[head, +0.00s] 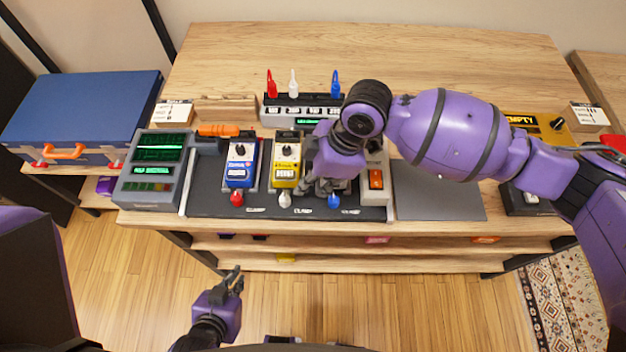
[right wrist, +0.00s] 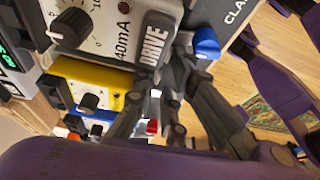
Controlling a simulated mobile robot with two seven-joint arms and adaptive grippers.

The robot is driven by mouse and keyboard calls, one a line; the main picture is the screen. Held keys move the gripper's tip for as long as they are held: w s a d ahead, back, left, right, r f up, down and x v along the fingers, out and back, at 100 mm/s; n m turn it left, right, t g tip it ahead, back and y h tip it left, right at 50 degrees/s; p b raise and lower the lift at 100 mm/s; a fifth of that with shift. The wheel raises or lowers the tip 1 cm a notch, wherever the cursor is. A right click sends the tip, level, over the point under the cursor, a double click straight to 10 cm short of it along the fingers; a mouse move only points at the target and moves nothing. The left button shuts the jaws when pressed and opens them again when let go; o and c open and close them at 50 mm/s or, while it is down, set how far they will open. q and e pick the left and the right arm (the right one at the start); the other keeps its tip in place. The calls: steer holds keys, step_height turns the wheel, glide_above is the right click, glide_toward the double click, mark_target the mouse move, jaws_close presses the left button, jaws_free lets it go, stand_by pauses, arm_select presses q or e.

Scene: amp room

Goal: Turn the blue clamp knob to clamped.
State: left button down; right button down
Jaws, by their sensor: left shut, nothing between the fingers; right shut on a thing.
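The blue clamp knob (head: 334,201) is at the front edge of the dark pedal board (head: 230,204), right of the white knob (head: 285,199) and the red knob (head: 237,198). In the right wrist view the blue knob (right wrist: 206,42) is beside a finger of my right gripper (right wrist: 172,72), below part of a clamp label. My right gripper (head: 322,186) is shut on the pale DRIVE pedal (right wrist: 154,42) behind the blue knob; the exact contact is hard to see. My left gripper (head: 235,282) is shut and empty, low in front of the bench.
A blue pedal (head: 241,165) and a yellow pedal (head: 286,164) stand to the left on the board. A meter unit (head: 153,170) is at the bench's left end. A switch box with colored plugs (head: 290,116) stands behind. A bare grey mat (head: 438,192) lies to the right.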

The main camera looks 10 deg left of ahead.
steer(key=shift+w+d, duration=0.3)
steer(key=shift+w, duration=0.25)
steer(key=shift+w+r, duration=0.15)
steer(key=shift+w, duration=0.45)
steer(key=shift+w+r, duration=0.1)
steer(key=shift+r, duration=0.25)
steer(key=v, duration=0.4)
steer(key=s+v, duration=0.1)
steer(key=v, duration=0.1)
steer(key=shift+a, duration=0.1)
steer(key=shift+s+r, duration=0.25)
steer(key=shift+r, duration=0.25)
